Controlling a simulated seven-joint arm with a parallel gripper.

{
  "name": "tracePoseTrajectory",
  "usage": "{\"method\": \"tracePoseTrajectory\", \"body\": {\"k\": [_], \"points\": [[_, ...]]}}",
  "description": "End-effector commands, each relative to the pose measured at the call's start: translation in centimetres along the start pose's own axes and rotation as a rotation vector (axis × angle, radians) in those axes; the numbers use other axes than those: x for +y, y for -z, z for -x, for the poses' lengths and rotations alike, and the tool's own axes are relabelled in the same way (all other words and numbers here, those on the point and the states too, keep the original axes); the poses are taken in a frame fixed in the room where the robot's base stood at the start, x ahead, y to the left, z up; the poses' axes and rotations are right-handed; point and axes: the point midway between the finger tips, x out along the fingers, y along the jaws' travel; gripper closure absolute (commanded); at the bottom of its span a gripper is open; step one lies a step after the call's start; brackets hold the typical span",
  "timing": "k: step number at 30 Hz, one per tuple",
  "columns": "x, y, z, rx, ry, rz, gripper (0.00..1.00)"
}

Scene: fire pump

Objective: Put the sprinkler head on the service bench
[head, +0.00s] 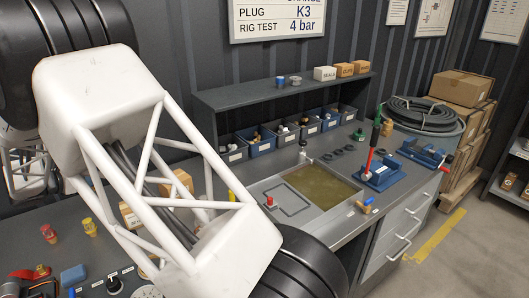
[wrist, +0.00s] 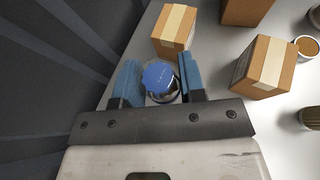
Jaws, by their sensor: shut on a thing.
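My gripper (wrist: 162,85) shows in the wrist view, its two blue fingers on either side of a round blue-capped thing (wrist: 160,76). It is shut on that thing, which has a pale or metallic lower part, mostly hidden. I cannot tell for sure whether this is the sprinkler head. In the head view my gripper is hidden behind my white arm. The grey service bench (head: 340,226) runs along the dark wall, with an outlined panel and a murky basin (head: 323,187) set into its top.
Cardboard boxes (wrist: 174,30) and (wrist: 262,66) stand close beyond my gripper. Small red and yellow pieces (head: 48,233) (head: 89,227) stand at the left. A shelf (head: 240,97) with bins, a red-handled blue pump (head: 380,174) and a blue vise (head: 425,152) occupy the bench's back and right.

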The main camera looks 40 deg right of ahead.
Motion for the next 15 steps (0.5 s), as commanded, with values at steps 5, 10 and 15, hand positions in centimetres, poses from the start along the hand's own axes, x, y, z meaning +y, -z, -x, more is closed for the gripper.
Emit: {"method": "tracePoseTrajectory", "body": {"k": [5,10,15], "points": [[-0.2,-0.2,-0.4,0.000,0.005,-0.002,0.88],[-1.0,-0.9,-2.1,0.000,0.025,-0.011,0.88],[-2.6,-2.3,-5.1,-0.001,0.061,-0.026,0.88]]}}
